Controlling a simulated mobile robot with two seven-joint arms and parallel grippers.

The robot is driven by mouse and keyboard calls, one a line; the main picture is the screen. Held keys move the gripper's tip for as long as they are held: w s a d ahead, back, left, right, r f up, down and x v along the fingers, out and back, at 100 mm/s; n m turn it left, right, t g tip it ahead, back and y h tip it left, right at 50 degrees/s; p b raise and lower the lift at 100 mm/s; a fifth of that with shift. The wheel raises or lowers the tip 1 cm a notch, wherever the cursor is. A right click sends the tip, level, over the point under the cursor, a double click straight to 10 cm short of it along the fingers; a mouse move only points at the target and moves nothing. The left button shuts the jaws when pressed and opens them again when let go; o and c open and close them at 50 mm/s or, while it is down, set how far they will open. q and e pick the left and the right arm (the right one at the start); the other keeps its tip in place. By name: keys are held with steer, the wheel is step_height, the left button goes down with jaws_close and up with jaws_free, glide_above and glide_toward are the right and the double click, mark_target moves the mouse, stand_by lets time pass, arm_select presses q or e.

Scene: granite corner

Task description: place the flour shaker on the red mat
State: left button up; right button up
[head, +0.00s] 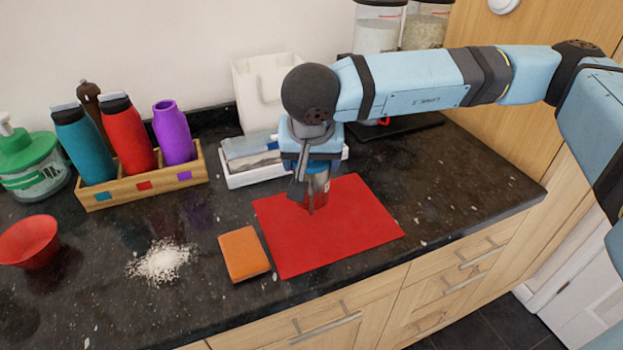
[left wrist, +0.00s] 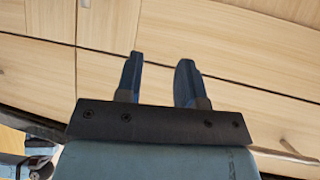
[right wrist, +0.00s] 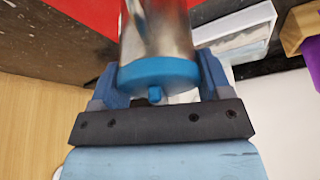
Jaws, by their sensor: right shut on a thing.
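The red mat (head: 350,235) lies flat on the dark granite counter; its edge also shows in the right wrist view (right wrist: 85,15). My right gripper (head: 312,190) points down over the mat's back left part. It is shut on the flour shaker (head: 323,183), a metal cylinder. Its blue end (right wrist: 158,78) shows between the fingers in the right wrist view. The gripper hides much of the shaker in the head view, and I cannot tell whether it touches the mat. My left gripper (left wrist: 160,80) is open and empty, in front of wooden cabinet fronts.
An orange sponge (head: 244,254) lies at the mat's left edge. A white tray (head: 250,178) stands just behind the mat. Spilled flour (head: 162,261), a red bowl (head: 30,242) and a wooden bottle rack (head: 140,187) are to the left. The counter right of the mat is clear.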

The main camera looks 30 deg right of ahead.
mark_target(311, 180)
steer(key=shift+f, duration=2.35)
steer(key=shift+f+b, duration=0.15)
steer(key=shift+b, duration=0.25)
steer(key=o, duration=1)
